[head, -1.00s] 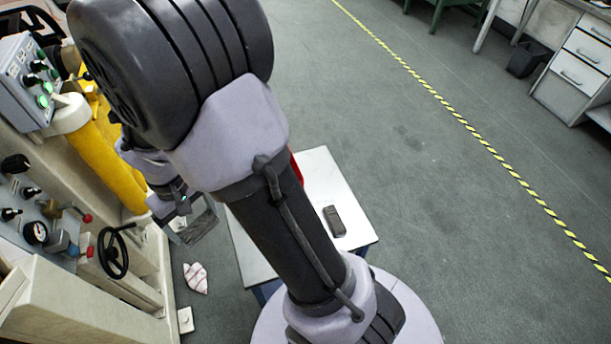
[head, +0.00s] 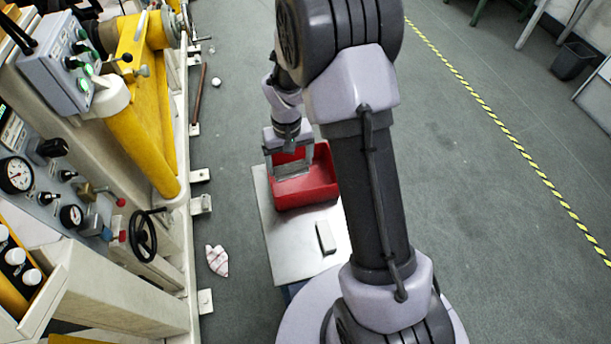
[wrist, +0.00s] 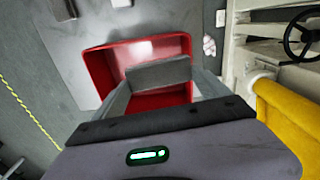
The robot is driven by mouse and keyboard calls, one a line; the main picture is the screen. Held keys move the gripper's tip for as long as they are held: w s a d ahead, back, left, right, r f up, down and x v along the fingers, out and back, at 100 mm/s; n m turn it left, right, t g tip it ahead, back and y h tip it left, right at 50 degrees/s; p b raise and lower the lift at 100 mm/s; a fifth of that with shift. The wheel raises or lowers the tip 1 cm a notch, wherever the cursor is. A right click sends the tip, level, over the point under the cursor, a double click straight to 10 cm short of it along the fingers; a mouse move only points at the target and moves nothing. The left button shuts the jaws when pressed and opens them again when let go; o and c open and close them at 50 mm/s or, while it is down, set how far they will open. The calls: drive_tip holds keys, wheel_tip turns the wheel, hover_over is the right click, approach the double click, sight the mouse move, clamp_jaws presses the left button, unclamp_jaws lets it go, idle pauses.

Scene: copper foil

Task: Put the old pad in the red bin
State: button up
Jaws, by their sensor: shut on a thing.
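My gripper (head: 290,158) is shut on a flat grey pad, which also shows between the fingers in the wrist view (wrist: 158,73). The pad is held over the open red bin (head: 319,186). In the wrist view the bin (wrist: 97,70) lies below and behind the pad, and part of its inside is hidden by the pad and fingers. The pad appears to be above the bin floor; its exact height is unclear. The bin stands on a pale table (head: 287,247).
A small grey block (head: 326,238) lies on the table in front of the bin. A machine with a black handwheel (head: 143,236) and a yellow arm (head: 140,140) stands at the left. A crumpled cloth (head: 217,260) lies on the floor.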

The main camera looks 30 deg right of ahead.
drive_tip(key=p, duration=0.2)
hover_over(302, 181)
drive_tip(key=f, duration=0.1)
drive_tip(key=shift+m, duration=0.5)
wheel_tip(302, 181, down, 10)
drive_tip(key=b, duration=0.2)
drive_tip(key=shift+w+f+b, duration=0.15)
drive_tip(key=shift+f+b, duration=0.05)
drive_tip(key=shift+b, duration=0.1)
drive_tip(key=shift+f, duration=0.2)
drive_tip(key=o, duration=1.3)
drive_tip(key=shift+c, duration=0.2)
drive_tip(key=shift+r, duration=0.2)
